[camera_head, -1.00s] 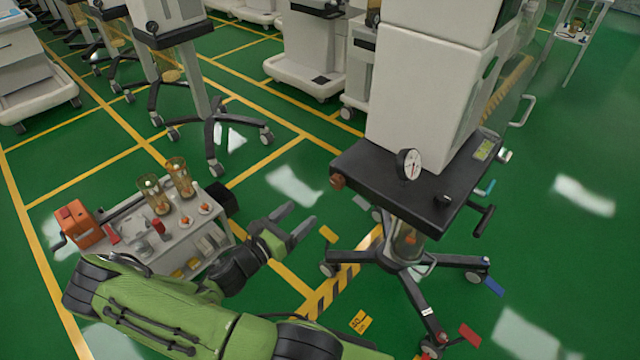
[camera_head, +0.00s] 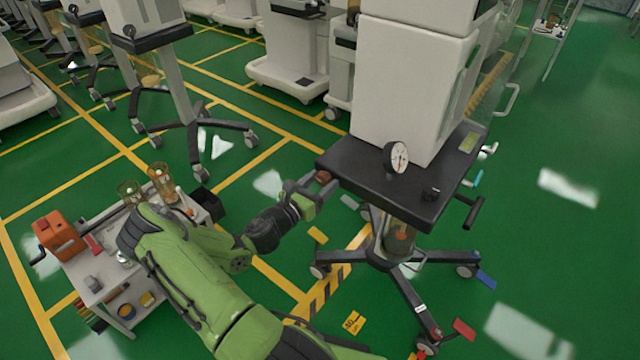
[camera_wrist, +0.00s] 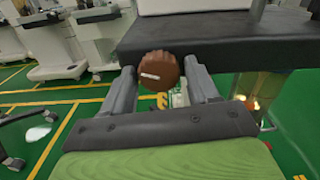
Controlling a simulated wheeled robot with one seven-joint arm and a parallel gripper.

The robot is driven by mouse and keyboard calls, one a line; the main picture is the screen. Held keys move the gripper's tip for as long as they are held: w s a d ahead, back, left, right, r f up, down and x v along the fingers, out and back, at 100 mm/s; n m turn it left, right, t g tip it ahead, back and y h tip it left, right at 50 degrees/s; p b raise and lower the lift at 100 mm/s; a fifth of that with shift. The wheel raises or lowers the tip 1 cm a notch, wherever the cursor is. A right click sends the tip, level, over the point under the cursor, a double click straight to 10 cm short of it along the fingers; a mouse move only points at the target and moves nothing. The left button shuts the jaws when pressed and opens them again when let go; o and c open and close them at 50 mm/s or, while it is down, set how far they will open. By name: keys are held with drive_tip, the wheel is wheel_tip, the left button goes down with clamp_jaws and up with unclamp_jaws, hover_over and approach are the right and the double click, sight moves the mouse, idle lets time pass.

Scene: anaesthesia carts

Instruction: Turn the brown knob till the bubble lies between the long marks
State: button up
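The brown knob (camera_wrist: 159,71) sticks out from the edge of the dark cart top (camera_wrist: 225,42) and carries a pale mark, slightly tilted. It also shows small in the head view (camera_head: 323,176). My gripper (camera_wrist: 158,84) is open around the knob, one finger on each side, with a small gap visible on the right; contact on the left is hard to tell. In the head view my gripper (camera_head: 310,187) is at the left corner of the cart top. A round white dial (camera_head: 397,157) stands on the cart top. I cannot make out the bubble or the long marks.
A white cabinet (camera_head: 405,90) stands on the cart top. A small grey trolley (camera_head: 115,290) with amber jars and an orange crank box (camera_head: 58,240) is at the left, partly behind my arm. Wheeled legs (camera_head: 400,290) spread below the cart top.

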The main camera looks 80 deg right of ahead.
drive_tip(key=c, duration=0.8)
drive_tip(key=shift+m, duration=0.4)
drive_tip(key=m, duration=0.5)
drive_tip(key=shift+w+m, duration=0.1)
drive_tip(key=shift+m, duration=0.2)
drive_tip(key=m+b, duration=0.1)
drive_tip(key=m, duration=0.4)
drive_tip(key=shift+w, duration=0.1)
drive_tip(key=shift+m, duration=0.3)
drive_tip(key=o, duration=1.1)
drive_tip(key=shift+c, duration=0.2)
